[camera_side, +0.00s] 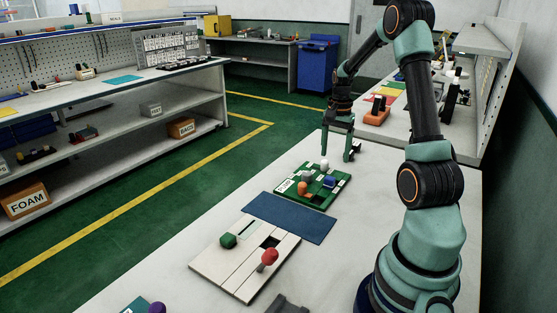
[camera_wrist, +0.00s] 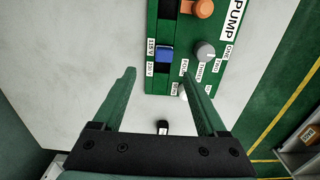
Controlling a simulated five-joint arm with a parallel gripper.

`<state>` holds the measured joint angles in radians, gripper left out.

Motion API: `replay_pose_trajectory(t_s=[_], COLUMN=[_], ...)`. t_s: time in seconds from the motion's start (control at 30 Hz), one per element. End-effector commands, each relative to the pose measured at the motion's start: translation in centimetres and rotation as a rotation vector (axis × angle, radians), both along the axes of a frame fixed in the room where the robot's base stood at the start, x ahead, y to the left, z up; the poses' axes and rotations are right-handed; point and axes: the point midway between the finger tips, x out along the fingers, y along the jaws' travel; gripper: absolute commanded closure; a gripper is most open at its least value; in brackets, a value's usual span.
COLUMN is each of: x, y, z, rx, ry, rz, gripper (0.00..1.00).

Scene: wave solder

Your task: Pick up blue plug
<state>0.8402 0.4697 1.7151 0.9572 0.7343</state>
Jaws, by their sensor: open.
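The blue plug (camera_side: 329,181) sits on the green board (camera_side: 320,203) in the side view. In the wrist view the blue plug (camera_wrist: 165,54) stands on the board (camera_wrist: 185,75) beside a white voltage label, ahead of my fingers and between their lines. My gripper (camera_side: 337,157) is open and empty, above the table just behind the board. In the wrist view my gripper (camera_wrist: 163,82) shows two green fingers spread wide, apart from the plug.
On the board are an orange plug (camera_side: 305,188), a grey knob (camera_wrist: 205,50) and a white piece (camera_side: 324,164). A blue mat (camera_side: 290,218) and a pale panel (camera_side: 225,262) with a red-topped piece (camera_side: 269,257) and a green piece (camera_side: 228,240) lie nearer the camera.

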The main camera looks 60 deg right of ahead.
Motion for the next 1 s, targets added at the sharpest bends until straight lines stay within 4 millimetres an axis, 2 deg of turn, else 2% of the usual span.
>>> replay_pose_trajectory(t_s=[0.1,0.37,0.7,1.0], x=[0.0,0.1,0.7,0.7], y=[0.1,0.1,0.1,0.1], z=[-2.1,-4.0,-8.4,-8.9], rx=[0.003,0.001,0.002,0.0], ry=[0.003,0.001,0.002,0.0], rz=[0.002,0.003,0.004,0.004], gripper=[0.25,0.25,0.25,0.25])
